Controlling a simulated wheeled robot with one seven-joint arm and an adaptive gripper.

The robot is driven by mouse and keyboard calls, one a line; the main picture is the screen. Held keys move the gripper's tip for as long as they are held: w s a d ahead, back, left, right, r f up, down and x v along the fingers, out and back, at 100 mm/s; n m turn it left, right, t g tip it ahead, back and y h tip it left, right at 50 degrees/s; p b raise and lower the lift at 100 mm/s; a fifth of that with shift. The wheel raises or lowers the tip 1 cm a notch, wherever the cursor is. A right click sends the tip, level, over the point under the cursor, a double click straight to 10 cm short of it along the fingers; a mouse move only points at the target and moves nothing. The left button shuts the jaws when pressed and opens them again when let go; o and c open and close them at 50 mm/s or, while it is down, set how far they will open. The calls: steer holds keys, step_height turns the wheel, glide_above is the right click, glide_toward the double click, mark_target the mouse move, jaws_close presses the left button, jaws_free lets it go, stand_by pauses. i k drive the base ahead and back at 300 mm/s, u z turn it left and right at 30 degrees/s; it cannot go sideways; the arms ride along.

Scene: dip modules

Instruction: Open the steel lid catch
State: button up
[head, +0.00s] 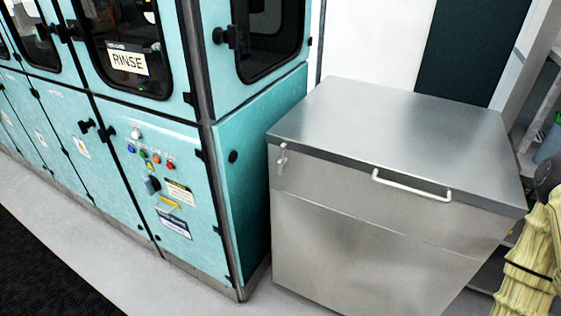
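A steel chest (370,245) stands at the middle right, and its flat grey lid (400,125) lies down shut. A small steel catch (283,158) is on the upper left of the chest's front, just under the lid's front edge. It appears upright against the front; its exact position is too small to tell. A white bar handle (411,186) is fixed near the lid's front edge, right of the catch. My gripper is not in view. Part of my arm in a yellowish cover shows at the right edge, apart from the catch.
A teal machine cabinet (165,190) with a RINSE sign, knobs and coloured buttons stands close on the chest's left. Shelves (535,130) stand behind on the right. The grey floor (130,265) in front of the cabinet is clear, with a black mat (40,270) at lower left.

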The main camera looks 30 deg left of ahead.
mark_target(282, 161)
steer(key=z, duration=1.95)
steer(key=k, duration=1.45)
steer(key=u, duration=1.95)
steer(key=i, duration=0.5)
